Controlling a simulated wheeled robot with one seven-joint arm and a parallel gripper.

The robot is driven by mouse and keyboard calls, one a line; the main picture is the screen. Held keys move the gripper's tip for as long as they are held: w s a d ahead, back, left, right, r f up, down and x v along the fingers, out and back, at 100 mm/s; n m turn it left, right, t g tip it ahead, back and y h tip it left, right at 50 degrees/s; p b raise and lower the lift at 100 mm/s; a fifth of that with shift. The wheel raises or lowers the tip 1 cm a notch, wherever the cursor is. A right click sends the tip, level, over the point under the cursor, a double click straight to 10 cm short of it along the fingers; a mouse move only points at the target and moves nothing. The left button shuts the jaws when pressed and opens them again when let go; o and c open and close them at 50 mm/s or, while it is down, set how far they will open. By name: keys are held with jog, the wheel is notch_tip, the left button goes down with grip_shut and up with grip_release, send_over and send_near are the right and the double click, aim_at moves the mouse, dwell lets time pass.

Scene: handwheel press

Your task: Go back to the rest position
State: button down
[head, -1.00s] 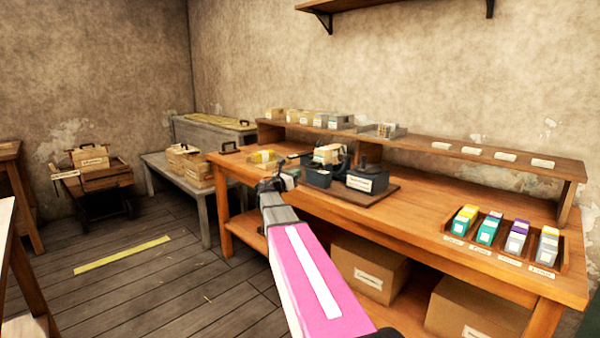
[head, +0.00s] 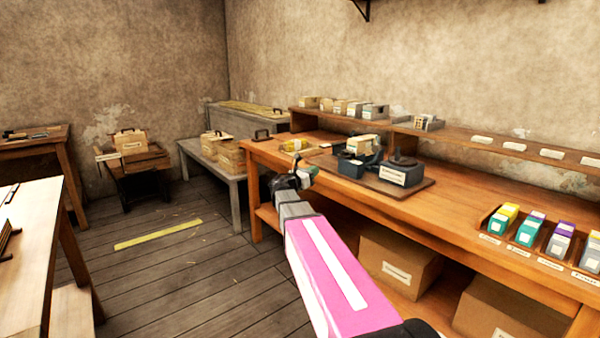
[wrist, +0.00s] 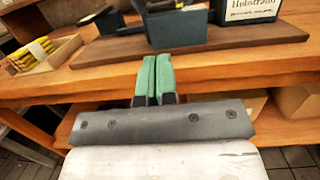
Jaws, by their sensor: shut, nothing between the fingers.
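My gripper (head: 306,176) is at the end of my pink-and-white arm, in front of the wooden workbench's front edge in the head view. In the wrist view my gripper's green fingers (wrist: 156,76) are together with nothing between them. They point at the bench edge and the brown board on it. The workbench (head: 460,222) runs along the right wall. The press (head: 360,158), dark blue-grey on its brown board, stands on the bench beyond my gripper, apart from it. A dark labelled box (head: 401,174) sits beside it on the board.
A tray with yellow items (head: 296,146) lies on the bench's left part. Coloured card boxes (head: 531,228) stand at the right. Cardboard boxes (head: 398,266) are below. A grey low table (head: 232,176) and another table (head: 28,235) flank open floor with a yellow strip (head: 158,234).

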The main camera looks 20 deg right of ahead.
jog(key=s+a+f+m+g+y, duration=0.2)
jog(key=s+f+m+g+y, duration=0.15)
jog(key=s+f+m, duration=0.55)
jog(key=s+a+f+m+g+y, duration=0.25)
jog(key=s+f+y, duration=0.25)
jog(key=f, duration=0.8)
jog(key=s+a+f+m+g+y, duration=0.2)
jog(key=s+a+f+m+y, duration=0.7)
jog(key=s+a+f+m, duration=0.1)
jog(key=s+a+m, duration=0.1)
jog(key=s+a, duration=0.1)
jog(key=s, duration=0.1)
jog(key=shift+a+f, duration=0.25)
jog(key=shift+f, duration=0.1)
